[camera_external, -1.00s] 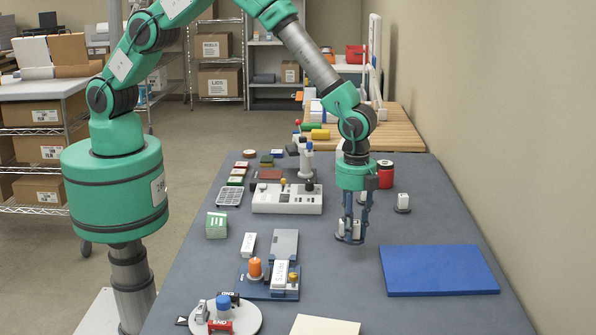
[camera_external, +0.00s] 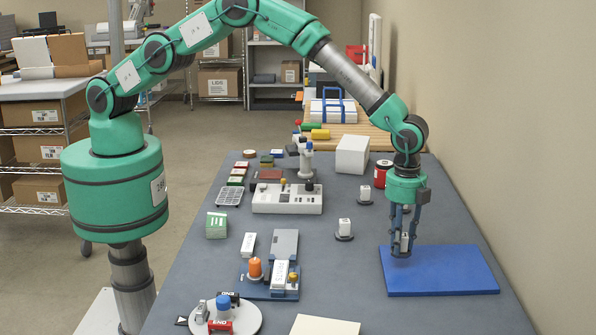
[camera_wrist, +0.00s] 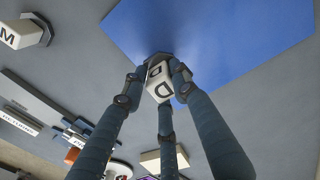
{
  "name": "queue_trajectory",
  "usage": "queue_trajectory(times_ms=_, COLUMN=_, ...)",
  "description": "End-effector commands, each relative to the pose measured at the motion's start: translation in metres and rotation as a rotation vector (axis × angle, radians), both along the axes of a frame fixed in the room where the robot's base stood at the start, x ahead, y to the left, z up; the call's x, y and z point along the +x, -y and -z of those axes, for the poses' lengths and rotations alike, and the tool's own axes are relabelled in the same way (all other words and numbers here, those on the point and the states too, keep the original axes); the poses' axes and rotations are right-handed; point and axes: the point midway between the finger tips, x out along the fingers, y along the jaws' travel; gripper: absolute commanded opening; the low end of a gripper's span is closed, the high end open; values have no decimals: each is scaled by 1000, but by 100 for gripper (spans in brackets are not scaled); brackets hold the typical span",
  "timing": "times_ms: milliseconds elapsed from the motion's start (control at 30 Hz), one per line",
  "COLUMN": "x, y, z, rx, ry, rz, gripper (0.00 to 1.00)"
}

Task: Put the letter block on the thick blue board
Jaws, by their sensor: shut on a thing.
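The thick blue board (camera_external: 440,272) lies flat at the right front of the grey table; it also fills the top of the wrist view (camera_wrist: 215,30). My gripper (camera_external: 402,250) points down at the board's back left part. It is shut on a white letter block (camera_external: 404,243), partly hidden between the fingers. In the wrist view the block (camera_wrist: 158,82) shows a dark "D" on its faces, with a dark base at its far end. Whether the block touches the board or hangs just above it, I cannot tell.
Another white block (camera_external: 344,226) stands on a dark round base left of the board, with one more (camera_external: 365,194) behind it. A white box (camera_external: 352,155) and red can (camera_external: 382,174) are farther back. A blue fixture (camera_external: 270,282) stands left. The board's front and right are bare.

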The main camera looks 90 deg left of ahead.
Motion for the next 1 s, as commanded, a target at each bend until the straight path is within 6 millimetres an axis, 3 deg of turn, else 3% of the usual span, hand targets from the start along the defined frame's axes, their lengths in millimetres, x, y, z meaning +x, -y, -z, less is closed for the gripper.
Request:
queue_trajectory(times_ms=200, x=13, y=5, z=0, rx=-1, ry=2, rz=0, gripper=0)
queue_trajectory(times_ms=633, x=14, y=5, z=1, rx=0, ry=1, rz=0, gripper=0)
queue_trajectory(times_ms=1000, x=14, y=5, z=32, rx=0, ry=0, rz=0, gripper=0)
